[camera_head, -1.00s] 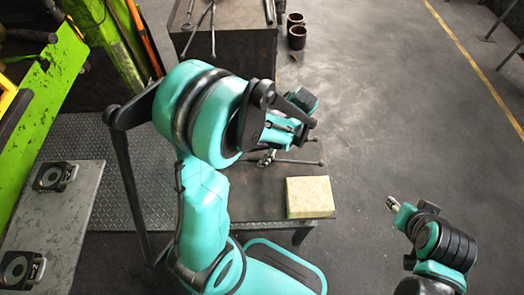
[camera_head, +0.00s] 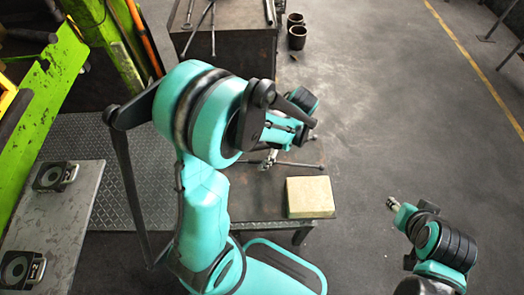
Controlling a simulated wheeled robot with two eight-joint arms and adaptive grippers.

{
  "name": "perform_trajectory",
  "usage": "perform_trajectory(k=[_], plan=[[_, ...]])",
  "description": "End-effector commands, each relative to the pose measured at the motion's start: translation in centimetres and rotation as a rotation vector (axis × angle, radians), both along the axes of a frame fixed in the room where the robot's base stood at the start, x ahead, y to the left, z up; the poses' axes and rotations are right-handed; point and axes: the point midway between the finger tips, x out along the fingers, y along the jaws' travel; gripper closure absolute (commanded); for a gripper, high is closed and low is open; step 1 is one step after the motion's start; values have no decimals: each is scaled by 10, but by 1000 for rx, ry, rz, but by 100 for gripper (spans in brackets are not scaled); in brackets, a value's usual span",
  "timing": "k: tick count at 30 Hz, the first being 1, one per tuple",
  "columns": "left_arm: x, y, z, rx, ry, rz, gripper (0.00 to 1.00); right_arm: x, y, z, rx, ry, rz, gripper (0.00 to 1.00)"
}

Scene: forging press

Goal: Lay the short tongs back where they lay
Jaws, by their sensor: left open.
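The short tongs (camera_head: 300,163) lie on the dark low table, behind the tan block. A thin dark handle with a knobbed end shows to the right, and their other end is hidden under my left arm. My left gripper (camera_head: 268,158) is open at the hidden end of the tongs, low over the table. My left forearm covers most of it, and I cannot tell whether it touches the tongs. My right gripper (camera_head: 393,203) is at the lower right, over the floor and away from the table. It is too small to read its jaws.
A tan block (camera_head: 310,197) sits on the low table's front right. A dark bench (camera_head: 240,50) with longer tongs stands behind, two dark cups (camera_head: 297,38) beside it. A grey plate (camera_head: 62,225) and green press frame (camera_head: 45,110) are at left. Floor at right is clear.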

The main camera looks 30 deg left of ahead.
Motion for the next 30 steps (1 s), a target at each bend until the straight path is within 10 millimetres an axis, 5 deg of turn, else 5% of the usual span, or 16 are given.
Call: perform_trajectory(k=[14,30], plan=[[2,-2,5,-1,0,-1,5,0,0,0,0,0,0,60],[27,-36,97,0,0,-1,5,0,0,0,0,0,0,60]])
